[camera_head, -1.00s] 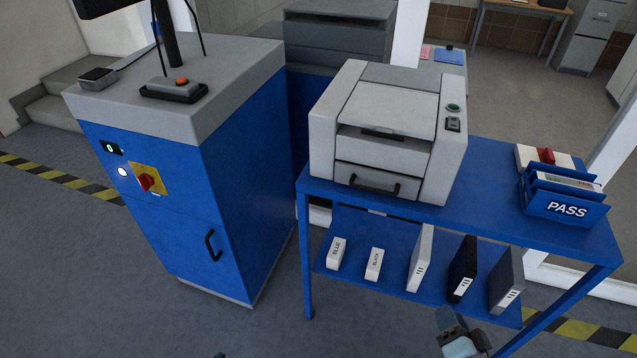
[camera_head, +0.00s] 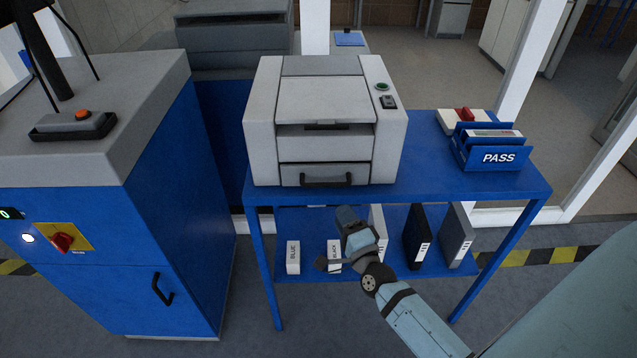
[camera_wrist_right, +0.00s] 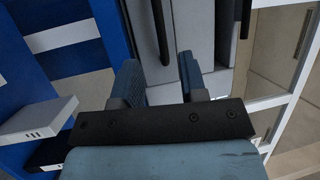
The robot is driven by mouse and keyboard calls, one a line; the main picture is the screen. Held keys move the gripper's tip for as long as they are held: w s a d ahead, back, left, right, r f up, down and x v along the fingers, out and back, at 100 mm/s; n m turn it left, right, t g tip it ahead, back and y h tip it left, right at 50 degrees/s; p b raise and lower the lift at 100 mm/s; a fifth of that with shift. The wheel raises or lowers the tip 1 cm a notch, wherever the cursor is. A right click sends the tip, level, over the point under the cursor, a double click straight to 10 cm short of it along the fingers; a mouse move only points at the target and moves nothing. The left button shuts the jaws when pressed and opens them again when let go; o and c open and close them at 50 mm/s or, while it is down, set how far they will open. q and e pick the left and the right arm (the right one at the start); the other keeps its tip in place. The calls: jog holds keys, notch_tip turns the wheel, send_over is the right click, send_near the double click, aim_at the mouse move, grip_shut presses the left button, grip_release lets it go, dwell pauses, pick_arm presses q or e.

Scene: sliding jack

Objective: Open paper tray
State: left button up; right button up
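The paper tray (camera_head: 293,174) is the low drawer in the front of the grey-white printer (camera_head: 262,130). It looks shut, flush with the printer front. Its black bar handle (camera_head: 327,181) runs across the front. In the right wrist view the handle (camera_wrist_right: 160,30) shows as an upright dark bar ahead of the fingers. My right gripper (camera_head: 350,222) is in front of and below the handle, apart from it. In the right wrist view the right gripper (camera_wrist_right: 158,72) has its two blue fingers apart with nothing between them. My left gripper is not in view.
The printer stands on a blue table (camera_head: 430,185). A blue PASS bin (camera_head: 490,157) and a white box with a red part (camera_head: 450,122) are at the right. Several boxes and binders stand on the lower shelf (camera_head: 380,272). A blue cabinet (camera_head: 160,230) is at the left.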

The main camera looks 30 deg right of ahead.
aim_at(324, 183)
jog(key=p+x, duration=0.1)
jog(key=x, duration=0.9)
jog(key=shift+w+a+p, duration=0.1)
jog(key=shift+w+p, duration=0.25)
jog(key=shift+w, duration=0.1)
grip_shut()
